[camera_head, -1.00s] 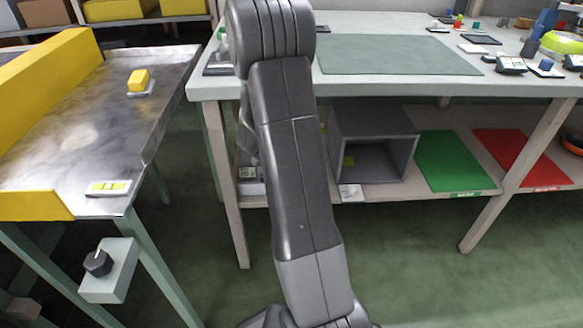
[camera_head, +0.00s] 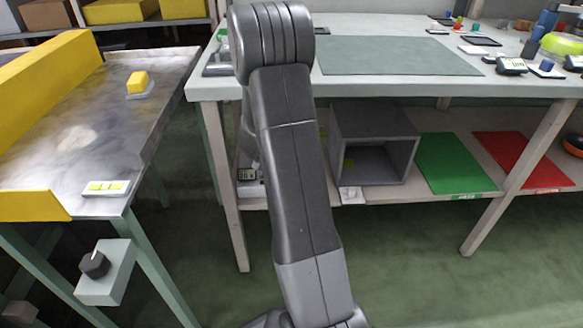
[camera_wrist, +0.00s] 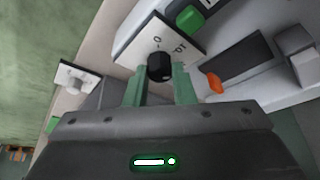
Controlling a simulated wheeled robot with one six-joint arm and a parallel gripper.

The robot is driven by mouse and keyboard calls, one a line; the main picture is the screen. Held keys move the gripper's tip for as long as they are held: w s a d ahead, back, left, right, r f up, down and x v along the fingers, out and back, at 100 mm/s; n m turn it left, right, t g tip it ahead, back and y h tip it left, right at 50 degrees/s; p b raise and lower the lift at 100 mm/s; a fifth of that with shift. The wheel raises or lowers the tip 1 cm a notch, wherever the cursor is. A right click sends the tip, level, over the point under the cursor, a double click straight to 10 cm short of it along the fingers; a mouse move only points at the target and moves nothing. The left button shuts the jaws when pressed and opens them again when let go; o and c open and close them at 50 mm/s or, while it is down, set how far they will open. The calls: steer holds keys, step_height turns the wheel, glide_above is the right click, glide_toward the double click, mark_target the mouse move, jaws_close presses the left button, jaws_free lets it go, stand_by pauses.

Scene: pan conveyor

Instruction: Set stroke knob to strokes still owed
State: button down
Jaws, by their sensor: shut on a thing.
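In the wrist view, a round black knob (camera_wrist: 160,66) stands on a white plate (camera_wrist: 142,46) with small dark marks around it, one of them like a 0. My gripper (camera_wrist: 160,88) has its two green fingers on either side of this knob and is shut on it. The fingers hide part of the plate. In the head view my gripper is hidden behind or below my own arm. A display box (camera_head: 248,183) stands on the lower shelf beside my arm; its digits are too small to read surely.
Close by in the wrist view are a green button (camera_wrist: 190,17), an orange piece (camera_wrist: 215,83), a dark panel (camera_wrist: 235,62) and another plate with a pale knob (camera_wrist: 72,78). In the head view, a box with a dark knob (camera_head: 95,265) hangs at the left table (camera_head: 150,70).

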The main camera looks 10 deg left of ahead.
steer(key=shift+f+m+h+b, duration=0.15)
steer(key=shift+m+h+b, duration=0.25)
steer(key=shift+m+b, duration=0.5)
steer(key=shift+w+a+m+g+h+b, duration=0.1)
steer(key=shift+m+g+h+b, duration=0.2)
steer(key=shift+m, duration=0.6)
steer(key=shift+m+g+h, duration=0.3)
steer(key=shift+m+g, duration=0.1)
steer(key=shift+m, duration=0.7)
steer(key=c, duration=1.2)
jaws_free()
